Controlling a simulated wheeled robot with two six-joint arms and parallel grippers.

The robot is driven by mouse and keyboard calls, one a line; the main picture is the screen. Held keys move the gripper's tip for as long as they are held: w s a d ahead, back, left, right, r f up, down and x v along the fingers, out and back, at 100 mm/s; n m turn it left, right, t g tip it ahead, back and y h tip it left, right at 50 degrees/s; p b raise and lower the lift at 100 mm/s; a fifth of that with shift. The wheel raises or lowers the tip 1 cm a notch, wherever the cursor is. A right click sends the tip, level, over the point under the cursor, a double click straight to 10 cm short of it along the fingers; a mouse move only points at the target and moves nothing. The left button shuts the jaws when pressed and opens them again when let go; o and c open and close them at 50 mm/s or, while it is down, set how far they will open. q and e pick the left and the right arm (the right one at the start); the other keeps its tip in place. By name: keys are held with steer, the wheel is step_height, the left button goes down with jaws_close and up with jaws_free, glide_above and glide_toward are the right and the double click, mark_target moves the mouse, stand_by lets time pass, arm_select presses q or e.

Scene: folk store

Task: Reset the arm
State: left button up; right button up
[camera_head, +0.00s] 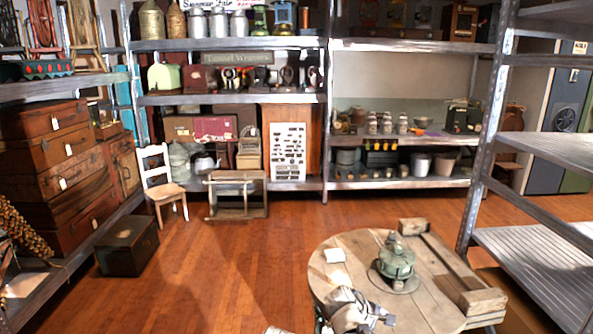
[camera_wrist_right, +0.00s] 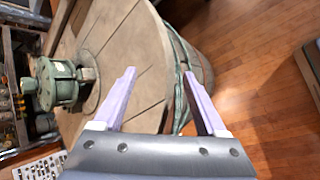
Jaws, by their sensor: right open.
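My right gripper (camera_head: 384,319) is at the bottom of the head view, at the near left part of a round wooden table top (camera_head: 345,272). In the right wrist view its two pale fingers (camera_wrist_right: 160,98) stand wide apart with nothing between them. The table top (camera_wrist_right: 120,35) and its rounded side lie beyond the fingers. A small pale piece (camera_head: 278,330) shows at the bottom edge of the head view, too cut off to tell what it is. My left gripper is not visible.
A green lantern-like object (camera_head: 396,258) stands on the table and also shows in the right wrist view (camera_wrist_right: 60,84). Metal shelves (camera_head: 545,150) stand at right.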

steer(key=s+a+f+m+g+y, duration=0.1)
steer(key=s+a+f+m+y, duration=0.25)
steer(key=s+m, duration=0.2)
steer(key=s+a+f+m+g+y, duration=0.1)
steer(key=s+a+f+m+y, duration=0.15)
steer(key=s+m+y, duration=0.35)
arm_select(q)
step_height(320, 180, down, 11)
steer(key=b, duration=1.1)
arm_select(e)
steer(key=s+a+f+n+g+h, duration=0.1)
steer(key=s+a+f+n+h, duration=0.35)
steer(key=a+f, duration=0.6)
arm_select(q)
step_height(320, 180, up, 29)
steer(key=p, duration=2.9)
arm_select(e)
step_height(320, 180, up, 29)
steer(key=s+y, duration=0.1)
steer(key=shift+s+a+y, duration=0.3)
steer(key=shift+a, duration=0.15)
